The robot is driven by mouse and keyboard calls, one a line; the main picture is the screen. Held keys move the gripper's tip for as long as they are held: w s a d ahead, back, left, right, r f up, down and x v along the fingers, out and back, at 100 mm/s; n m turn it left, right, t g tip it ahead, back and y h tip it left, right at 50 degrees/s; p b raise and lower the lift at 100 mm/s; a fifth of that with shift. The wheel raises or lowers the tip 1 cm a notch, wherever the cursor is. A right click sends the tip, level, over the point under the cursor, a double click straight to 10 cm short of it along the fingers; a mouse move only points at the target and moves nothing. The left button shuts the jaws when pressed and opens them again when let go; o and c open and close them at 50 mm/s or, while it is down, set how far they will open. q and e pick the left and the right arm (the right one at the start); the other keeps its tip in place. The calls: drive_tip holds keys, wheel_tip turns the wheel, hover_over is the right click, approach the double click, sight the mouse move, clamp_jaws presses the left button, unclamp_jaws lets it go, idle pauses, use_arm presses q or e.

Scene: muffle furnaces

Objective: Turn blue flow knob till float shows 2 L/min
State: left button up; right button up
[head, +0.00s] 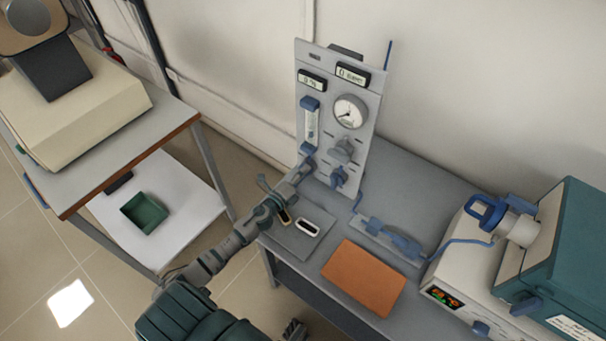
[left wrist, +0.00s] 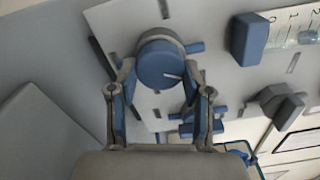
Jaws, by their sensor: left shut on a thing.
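The blue flow knob (left wrist: 160,66) is round, with a white line on its face, and sits on the grey panel (head: 372,110). My left gripper (head: 304,162) reaches it from the front, with one finger on each side in the left wrist view, shut on it. In the head view the gripper partly hides the knob (head: 308,149). The clear flow tube (head: 311,124) stands above it between blue ends. In the left wrist view a pale bluish float (left wrist: 308,37) lies near the 2 mark, at the picture's right edge. A dark part, probably my right gripper (head: 293,330), shows at the bottom edge.
A round gauge (head: 350,111), two small displays reading 0 and more valves share the panel. An orange board (head: 363,277) lies on the grey bench. A teal furnace (head: 562,250) stands right. A green tray (head: 144,213) sits on a low shelf at left.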

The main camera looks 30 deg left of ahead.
use_arm(q)
drive_tip(key=shift+a+r, duration=0.15)
drive_tip(key=shift+a, duration=0.15)
drive_tip(key=o, duration=1.1)
drive_tip(key=shift+c, duration=0.2)
drive_tip(key=shift+o, duration=0.5)
drive_tip(key=shift+a+f, duration=0.1)
drive_tip(key=shift+f, duration=0.1)
drive_tip(key=s, duration=0.8)
drive_tip(key=s+a, duration=0.1)
drive_tip(key=s, duration=0.3)
drive_tip(key=shift+f, duration=0.1)
